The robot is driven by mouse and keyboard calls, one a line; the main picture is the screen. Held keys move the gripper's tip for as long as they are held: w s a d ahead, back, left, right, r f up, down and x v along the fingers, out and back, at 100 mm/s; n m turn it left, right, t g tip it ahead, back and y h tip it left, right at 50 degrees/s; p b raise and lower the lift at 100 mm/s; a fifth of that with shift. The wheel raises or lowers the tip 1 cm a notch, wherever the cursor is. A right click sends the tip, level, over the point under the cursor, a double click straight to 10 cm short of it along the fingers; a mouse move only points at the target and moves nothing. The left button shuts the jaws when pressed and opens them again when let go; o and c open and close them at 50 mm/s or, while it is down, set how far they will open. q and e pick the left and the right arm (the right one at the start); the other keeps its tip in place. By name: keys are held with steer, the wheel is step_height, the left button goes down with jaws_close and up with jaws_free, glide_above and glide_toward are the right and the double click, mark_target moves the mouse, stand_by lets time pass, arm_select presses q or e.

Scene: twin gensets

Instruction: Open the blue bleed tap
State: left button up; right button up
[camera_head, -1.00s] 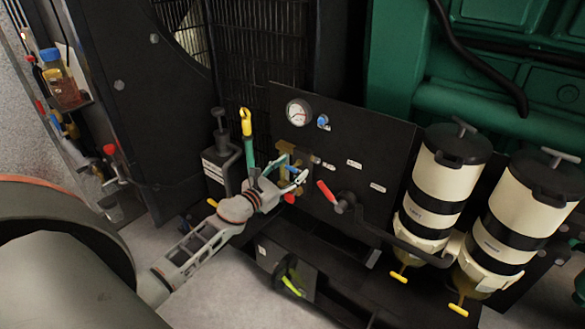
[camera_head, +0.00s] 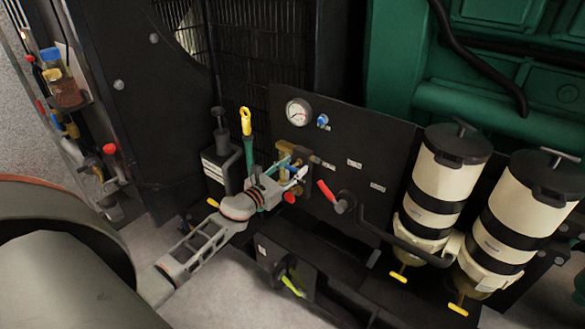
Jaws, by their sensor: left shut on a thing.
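The blue bleed tap (camera_head: 292,170) is on a brass fitting low on the left of the black panel. Only a little of its blue handle shows, because my gripper covers part of it. My left gripper (camera_head: 294,180) reaches in from the lower left and is shut on the blue handle. The exact contact is small and partly hidden by the fingers. My right gripper is not in view.
The black panel (camera_head: 335,180) carries a gauge (camera_head: 299,112), a blue knob (camera_head: 323,121) and a red-handled lever (camera_head: 327,191). A red knob (camera_head: 290,197) sits just below my fingers. A yellow-topped dipstick (camera_head: 246,120) stands close behind. Two cream filters (camera_head: 437,180) stand at right.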

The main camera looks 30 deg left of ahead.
arm_select(q)
steer(key=n, duration=0.6)
steer(key=shift+p, duration=0.3)
steer(key=n, duration=0.4)
steer(key=shift+p, duration=0.35)
steer(key=n+p, duration=0.1)
steer(key=n, duration=0.2)
steer(key=shift+n, duration=0.3)
steer(key=n+p, duration=0.1)
steer(key=n, duration=0.2)
steer(key=shift+n, duration=0.3)
steer(key=shift+n+p, duration=0.3)
steer(key=shift+n, duration=2.3)
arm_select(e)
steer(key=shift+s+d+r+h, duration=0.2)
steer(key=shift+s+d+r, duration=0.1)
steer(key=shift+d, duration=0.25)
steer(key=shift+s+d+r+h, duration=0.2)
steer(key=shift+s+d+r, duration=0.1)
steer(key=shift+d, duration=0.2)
arm_select(q)
steer(key=o, duration=1)
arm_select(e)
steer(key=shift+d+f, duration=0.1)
